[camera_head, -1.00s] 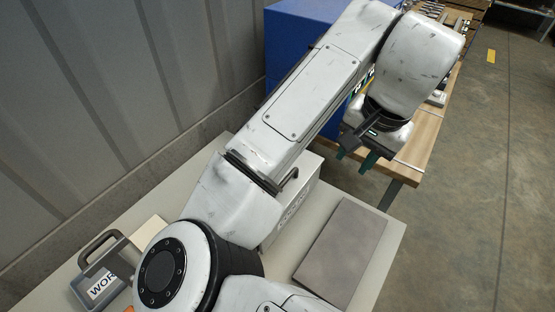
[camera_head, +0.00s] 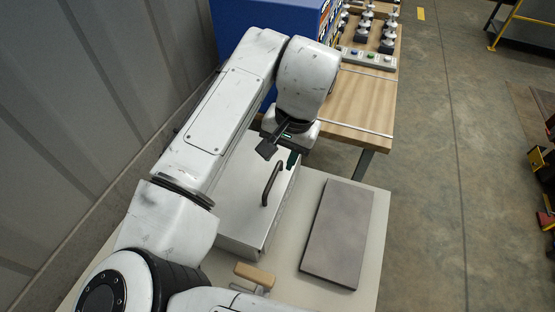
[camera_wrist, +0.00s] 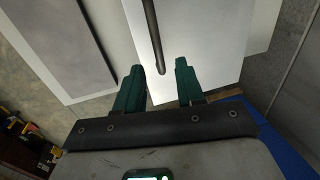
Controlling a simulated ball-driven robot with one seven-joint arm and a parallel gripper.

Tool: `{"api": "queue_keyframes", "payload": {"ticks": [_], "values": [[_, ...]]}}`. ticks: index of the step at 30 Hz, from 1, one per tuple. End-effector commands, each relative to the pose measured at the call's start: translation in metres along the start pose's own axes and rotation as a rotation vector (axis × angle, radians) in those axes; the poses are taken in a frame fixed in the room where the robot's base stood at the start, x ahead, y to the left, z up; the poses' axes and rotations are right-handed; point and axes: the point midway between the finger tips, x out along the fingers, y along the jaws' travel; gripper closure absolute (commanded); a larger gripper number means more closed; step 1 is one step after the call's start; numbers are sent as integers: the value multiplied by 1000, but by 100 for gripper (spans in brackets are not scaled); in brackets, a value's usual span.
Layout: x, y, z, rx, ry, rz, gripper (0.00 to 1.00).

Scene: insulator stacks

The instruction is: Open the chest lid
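The chest (camera_head: 232,212) is a pale metal box on a light table, partly hidden by my arm in the head view. Its flat lid looks shut and carries a dark bar handle (camera_head: 270,184). My gripper (camera_head: 279,156) is above the far end of the lid, beyond the handle. In the wrist view, my gripper (camera_wrist: 160,66) has its two green fingers apart with nothing held. The handle (camera_wrist: 151,30) lies ahead, its near end appearing between the fingertips. The lid (camera_wrist: 215,40) spreads behind it. I cannot tell the exact gap between fingers and handle.
A flat grey slab (camera_head: 345,232) lies right of the chest on the table (camera_head: 285,288). A wooden-handled item (camera_head: 255,274) is near the front. Behind stand a wooden bench (camera_head: 362,102) with insulator stacks and a blue cabinet (camera_head: 235,22). A grey wall is left; open floor is right.

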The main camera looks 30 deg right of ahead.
Motion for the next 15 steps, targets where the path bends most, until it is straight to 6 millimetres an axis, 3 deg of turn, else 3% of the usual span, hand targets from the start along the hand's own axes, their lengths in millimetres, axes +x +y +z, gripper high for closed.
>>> {"api": "queue_keyframes", "payload": {"ticks": [6,15], "values": [[26,0,0,-1,0,2,62],[34,0,0,1,1,0,62]]}}
